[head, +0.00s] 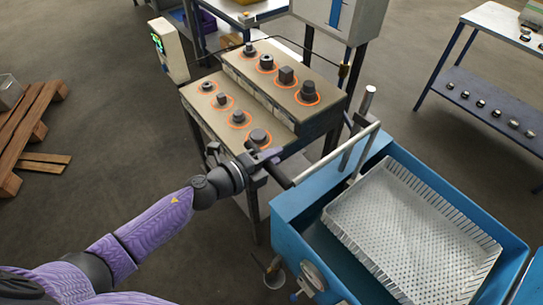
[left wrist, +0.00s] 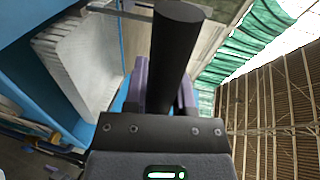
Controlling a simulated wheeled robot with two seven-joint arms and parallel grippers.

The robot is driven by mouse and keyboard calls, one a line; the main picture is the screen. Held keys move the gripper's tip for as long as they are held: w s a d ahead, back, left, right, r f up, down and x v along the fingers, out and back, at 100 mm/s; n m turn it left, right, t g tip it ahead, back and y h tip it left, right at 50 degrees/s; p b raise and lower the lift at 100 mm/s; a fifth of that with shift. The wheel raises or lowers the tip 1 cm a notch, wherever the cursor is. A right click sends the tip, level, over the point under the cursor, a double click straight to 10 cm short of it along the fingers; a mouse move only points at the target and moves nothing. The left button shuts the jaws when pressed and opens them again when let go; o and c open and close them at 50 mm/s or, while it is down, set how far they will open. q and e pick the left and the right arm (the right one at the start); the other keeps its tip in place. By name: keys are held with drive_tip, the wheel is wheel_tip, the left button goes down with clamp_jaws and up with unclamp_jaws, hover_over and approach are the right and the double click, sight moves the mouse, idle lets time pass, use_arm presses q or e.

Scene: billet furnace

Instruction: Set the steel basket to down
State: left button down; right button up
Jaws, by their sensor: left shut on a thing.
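The steel basket (head: 415,225), a perforated metal tray with upright slatted walls, sits within the opening of the blue tank (head: 300,205) at the right of the head view. It appears high, near the tank rim; its exact depth is hard to tell. Its pale side also shows in the left wrist view (left wrist: 85,65). A silver bar (head: 338,153) beside the tank ends in a black handle (head: 279,175). My left gripper (head: 264,168) is shut on this black handle, which also shows in the left wrist view (left wrist: 174,55). My right gripper is not in view.
A stepped bench (head: 215,125) with several dark metal parts on orange-ringed spots stands just behind my left gripper. A round gauge (head: 312,275) is on the tank's front. A shelf table (head: 480,100) is at back right, wooden pallets (head: 30,130) at left.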

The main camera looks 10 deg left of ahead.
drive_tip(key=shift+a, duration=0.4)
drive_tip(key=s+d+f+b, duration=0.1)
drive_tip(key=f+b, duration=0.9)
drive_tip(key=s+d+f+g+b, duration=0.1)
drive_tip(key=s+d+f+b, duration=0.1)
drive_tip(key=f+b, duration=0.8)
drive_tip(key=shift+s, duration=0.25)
